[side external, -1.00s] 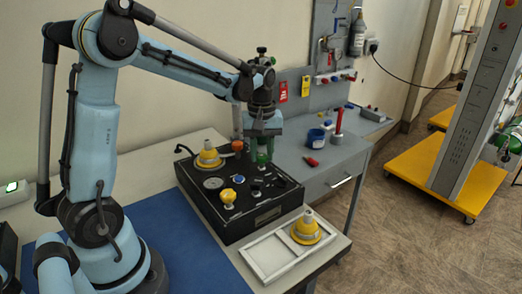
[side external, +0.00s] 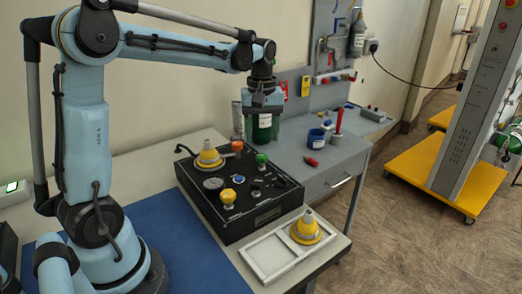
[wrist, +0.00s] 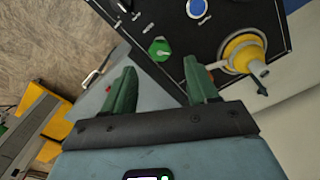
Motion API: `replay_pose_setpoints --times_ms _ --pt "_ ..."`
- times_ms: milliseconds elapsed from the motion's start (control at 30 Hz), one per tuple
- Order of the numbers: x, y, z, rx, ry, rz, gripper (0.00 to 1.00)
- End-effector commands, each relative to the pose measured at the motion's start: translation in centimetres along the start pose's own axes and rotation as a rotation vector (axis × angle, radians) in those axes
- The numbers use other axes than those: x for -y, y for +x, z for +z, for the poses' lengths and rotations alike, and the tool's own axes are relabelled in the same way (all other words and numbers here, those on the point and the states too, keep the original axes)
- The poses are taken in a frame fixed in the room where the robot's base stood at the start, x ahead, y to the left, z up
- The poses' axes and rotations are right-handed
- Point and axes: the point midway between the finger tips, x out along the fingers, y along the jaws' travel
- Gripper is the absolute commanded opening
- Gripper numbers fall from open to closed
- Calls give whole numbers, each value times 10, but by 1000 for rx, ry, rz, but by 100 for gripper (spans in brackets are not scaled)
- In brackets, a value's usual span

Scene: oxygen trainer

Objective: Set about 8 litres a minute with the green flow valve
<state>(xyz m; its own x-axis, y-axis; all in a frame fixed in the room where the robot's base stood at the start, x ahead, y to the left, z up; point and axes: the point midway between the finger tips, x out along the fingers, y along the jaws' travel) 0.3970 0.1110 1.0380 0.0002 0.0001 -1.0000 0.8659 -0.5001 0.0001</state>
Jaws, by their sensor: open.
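The green flow valve (side external: 262,158) is a small knob on the black trainer box (side external: 240,222), near its far right corner. In the wrist view the knob (wrist: 159,48) shows a pale mark on its face and sits just beyond the gap between my fingertips, apart from both. My gripper (side external: 263,130) is open and empty above the valve. In the wrist view its two green fingers (wrist: 160,66) are spread wide. The flow reading cannot be made out in either view.
An orange knob (side external: 237,146), a yellow-and-white cone fitting (side external: 208,157), a blue button (side external: 239,179), a yellow knob (side external: 228,197) and a gauge (side external: 213,183) share the box top. A white tray (side external: 262,259) stands in front. A red-handled tool (side external: 311,161) lies on the grey bench.

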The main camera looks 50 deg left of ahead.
Motion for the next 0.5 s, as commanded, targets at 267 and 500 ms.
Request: replay_pose_setpoints --times_ms 267,500 --pt "0 -44 0 0 0 0 58" --pt "0 -60 0 0 0 0 58"
